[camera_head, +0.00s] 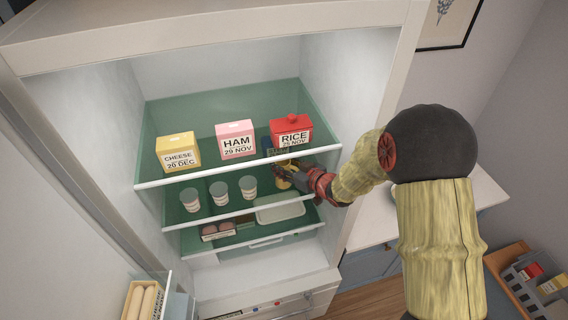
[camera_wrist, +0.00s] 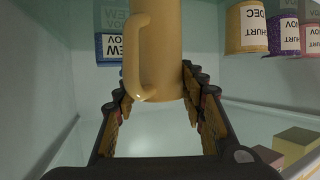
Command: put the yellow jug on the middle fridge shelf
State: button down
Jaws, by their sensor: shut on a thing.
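The yellow jug (camera_wrist: 165,50) has its handle at the left in the wrist view, which looks upside down. My gripper (camera_wrist: 158,95) is shut on the jug's body, with a finger on each side. In the head view my gripper (camera_head: 285,172) reaches into the fridge from the right, under the top shelf, and only a small part of the jug (camera_head: 283,184) shows below it. The middle fridge shelf (camera_head: 225,217) is green-tinted glass with a white front rim. The jug is over its right part; I cannot tell whether it touches the glass.
Several yoghurt cups (camera_head: 219,193) stand at the left of the middle shelf. A blue labelled carton (camera_wrist: 108,45) is behind the jug. The cheese (camera_head: 178,152), ham (camera_head: 236,138) and rice (camera_head: 291,131) boxes are on the top shelf. A pale tray (camera_head: 280,209) is below.

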jog(key=shift+s, duration=0.1)
jog(key=c, duration=1.1)
grip_release()
jog(key=shift+r, duration=0.15)
jog(key=b+v, duration=0.1)
jog(key=v, duration=1.1)
jog(key=shift+b, duration=0.3)
